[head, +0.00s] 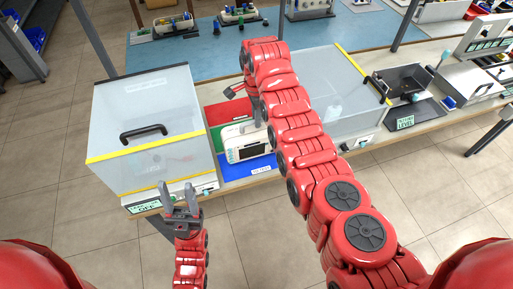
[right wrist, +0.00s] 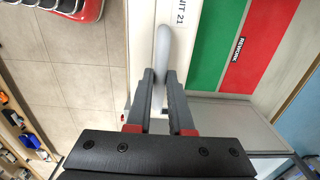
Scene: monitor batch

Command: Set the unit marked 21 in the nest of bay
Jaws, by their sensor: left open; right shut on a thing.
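The unit marked 21 is a white box with a small screen on its front (head: 248,148). Its lettering "UNIT 21" shows in the right wrist view (right wrist: 179,20). My right gripper (right wrist: 160,75) is shut on the unit's grey handle (right wrist: 162,50); in the head view my arm partly hides the grip. The unit is over the coloured mats; I cannot tell if it touches them. My left gripper (head: 179,190) is open and empty, in front of a clear bay (head: 150,110) with a black handle and yellow edging. The bay's nest is not clearly visible.
Red (head: 228,108) and blue (head: 232,168) mats lie on the bench between the left bay and a second clear enclosure (head: 335,85). A black open tray (head: 402,82) and green sign (head: 404,122) stand further right. A blue bench (head: 200,48) lies behind.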

